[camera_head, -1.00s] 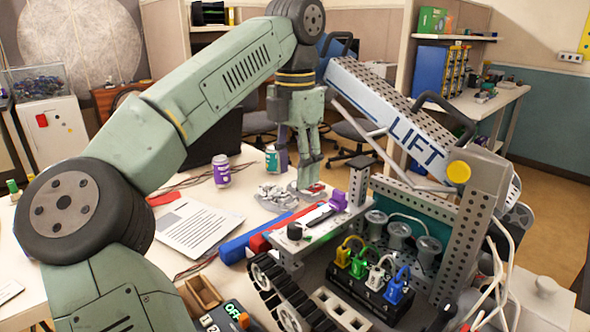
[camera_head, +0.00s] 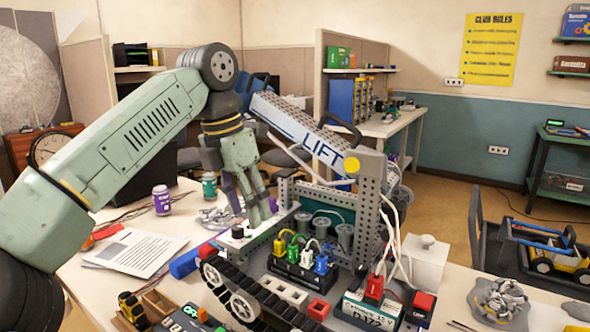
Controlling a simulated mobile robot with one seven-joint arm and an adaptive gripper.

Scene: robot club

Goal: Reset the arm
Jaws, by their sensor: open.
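My green arm (camera_head: 150,120) reaches in from the left and bends down at a dark wrist joint. My gripper (camera_head: 260,222) points downward, its fingers slightly apart with nothing seen between them. Its tips appear in front of the small grey platform of the tracked robot (camera_head: 240,240). I cannot tell whether they touch it.
The tracked robot's LIFT arm (camera_head: 300,130) rises right of my gripper. A white box (camera_head: 424,262) and grey parts (camera_head: 499,302) stand right. A cart (camera_head: 530,250) is beyond the table, with open floor behind.

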